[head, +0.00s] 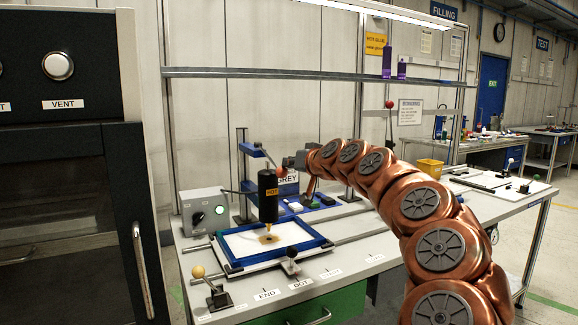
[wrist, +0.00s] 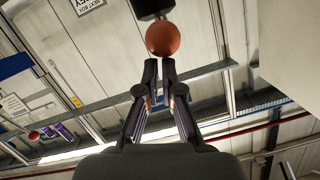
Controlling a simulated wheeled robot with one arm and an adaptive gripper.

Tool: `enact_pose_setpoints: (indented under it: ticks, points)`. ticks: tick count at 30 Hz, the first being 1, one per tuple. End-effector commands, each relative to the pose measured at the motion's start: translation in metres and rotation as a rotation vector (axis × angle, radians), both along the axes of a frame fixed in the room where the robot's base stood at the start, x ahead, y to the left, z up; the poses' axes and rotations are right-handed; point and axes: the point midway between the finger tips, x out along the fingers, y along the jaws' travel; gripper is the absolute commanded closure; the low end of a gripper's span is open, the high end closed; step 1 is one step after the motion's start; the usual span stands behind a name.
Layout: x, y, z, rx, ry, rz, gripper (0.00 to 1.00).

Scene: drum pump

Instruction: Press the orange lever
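The orange ball knob of the lever (head: 281,172) is at the end of a thin arm on the blue press (head: 250,150), above the black cylinder marked HOT (head: 268,207). My gripper (head: 290,163) is beside the knob, partly hidden by my arm in the head view. In the wrist view the orange knob (wrist: 163,38) is just past the fingertips, below a dark cylindrical part (wrist: 152,8). My gripper (wrist: 159,64) has its fingers drawn nearly together with nothing between them. Whether they touch the knob cannot be told.
A blue-framed tray (head: 232,268) with a yellowish spot lies under the cylinder. A yellow-knobbed lever (head: 199,272) and a black-knobbed lever (head: 291,252) stand at the front. A shelf (head: 320,74) spans the back.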

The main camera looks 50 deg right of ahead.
Motion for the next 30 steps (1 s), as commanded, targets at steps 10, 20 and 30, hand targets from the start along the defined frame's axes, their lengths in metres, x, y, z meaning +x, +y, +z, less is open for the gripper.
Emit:
enact_pose_setpoints:
  ticks: [10, 20, 30]
  points:
    - [0.005, 0.005, -0.017, 0.01, 0.027, 0.019, 1.0]
    - [0.006, 0.005, -0.014, 0.011, 0.031, 0.022, 1.0]
    - [-0.002, -0.007, 0.026, 0.002, 0.011, 0.007, 1.0]
